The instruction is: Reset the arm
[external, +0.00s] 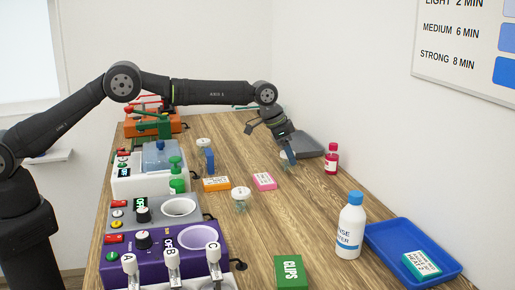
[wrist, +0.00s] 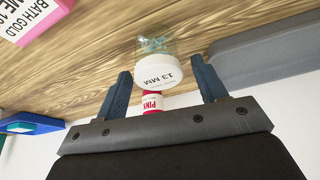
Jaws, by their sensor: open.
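My gripper (external: 289,155) hangs low over the far part of the wooden table in the external view, tilted downward. In the wrist view my gripper (wrist: 160,68) shows two blue fingers spread apart. A glass jar (wrist: 155,45) with a white lid marked 13 MM sits between and just beyond the fingertips, with gaps visible on both sides. In the external view this jar (external: 284,155) is mostly hidden by a finger. A red bottle with a PINK label (wrist: 152,103) shows behind the jar; the red bottle (external: 332,160) stands right of my gripper in the external view.
A grey tray (external: 308,146) lies close behind my gripper. A pink box (external: 264,181), an orange box (external: 216,184) and another white-lidded jar (external: 240,197) are nearer. A white bottle (external: 350,228) and blue tray (external: 385,245) stand front right. Machines line the left edge.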

